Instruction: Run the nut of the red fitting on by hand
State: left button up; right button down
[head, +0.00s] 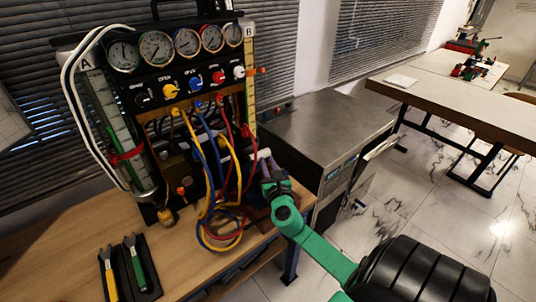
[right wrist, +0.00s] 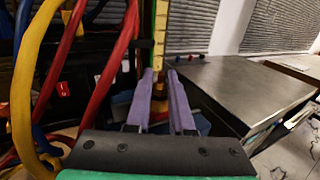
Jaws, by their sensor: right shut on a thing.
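My right gripper (head: 265,160) reaches in from the right to the lower right side of the gauge rig, beside the red hose (head: 229,135). In the right wrist view its two lilac fingers (right wrist: 162,78) point away from the camera with a narrow gap between them. A small reddish-brown part (right wrist: 159,122) shows low in that gap; I take it for the nut of the red fitting, mostly hidden by the fingers. The fingers are shut on it. How its thread sits cannot be made out. My left gripper is not in view.
The gauge rig (head: 180,75) has several gauges and coloured knobs. Blue and yellow hoses (head: 208,185) loop down close to my right gripper. A metal cabinet (head: 325,135) stands to the right.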

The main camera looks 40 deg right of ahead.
jog(key=shift+m+g+h, duration=0.5)
jog(key=shift+m+h, duration=0.1)
jog(key=shift+h, duration=0.2)
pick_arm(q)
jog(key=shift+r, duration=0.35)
pick_arm(e)
jog(key=c, duration=0.8)
grip_release()
pick_arm(q)
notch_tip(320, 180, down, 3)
jog(key=b, duration=0.3)
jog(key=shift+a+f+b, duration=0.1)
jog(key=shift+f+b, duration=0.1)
jog(key=shift+b, duration=0.1)
pick_arm(e)
jog(key=v, duration=1.4)
jog(key=shift+s+a+f, duration=0.1)
jog(key=shift+s, duration=0.2)
